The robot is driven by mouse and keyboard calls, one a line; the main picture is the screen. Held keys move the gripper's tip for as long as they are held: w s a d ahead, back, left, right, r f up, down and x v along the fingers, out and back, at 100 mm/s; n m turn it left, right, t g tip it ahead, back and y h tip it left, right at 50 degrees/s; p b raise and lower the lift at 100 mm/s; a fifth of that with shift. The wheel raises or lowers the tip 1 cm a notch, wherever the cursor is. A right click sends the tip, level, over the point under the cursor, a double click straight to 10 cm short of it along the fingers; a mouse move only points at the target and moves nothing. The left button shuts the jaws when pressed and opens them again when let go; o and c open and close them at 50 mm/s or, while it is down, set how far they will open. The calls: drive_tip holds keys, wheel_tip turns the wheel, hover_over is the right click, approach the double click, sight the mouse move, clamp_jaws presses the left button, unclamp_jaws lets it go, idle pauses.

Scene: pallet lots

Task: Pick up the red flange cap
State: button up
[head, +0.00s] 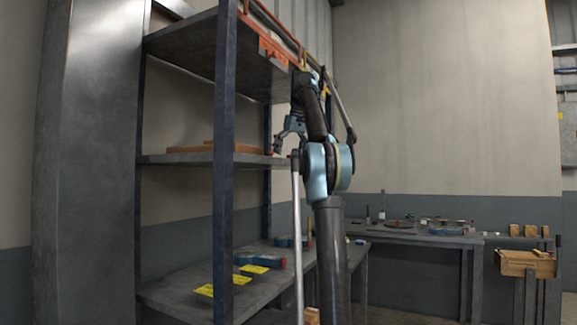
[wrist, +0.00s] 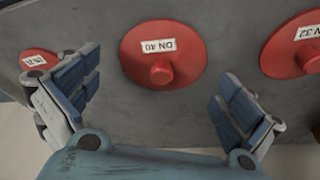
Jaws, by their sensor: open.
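Three red flange caps lie on a grey shelf surface in the wrist view. The middle cap (wrist: 188,60), labelled DN 40, is a round disc with a raised knob. A larger-looking cap (wrist: 287,52), labelled DN 32, is cut off at the right edge. A smaller cap (wrist: 38,62) is at the left, its label hard to read, partly behind a finger. My gripper (wrist: 153,90) is open and empty, its blue-padded fingers to either side of the DN 40 cap. In the head view my gripper (head: 284,143) is at the middle shelf's right end; the caps cannot be made out there.
The middle shelf (head: 180,159) bears a brown board, with the upper shelf (head: 195,45) overhead. A blue upright post (head: 225,190) stands in front. The lower shelf (head: 190,292) holds yellow labels and blue-red items. A cluttered workbench (head: 420,238) stands behind at the right.

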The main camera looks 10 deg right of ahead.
drive_tip(key=shift+f, duration=0.3)
drive_tip(key=c, duration=1.1)
drive_tip(key=shift+r, duration=0.1)
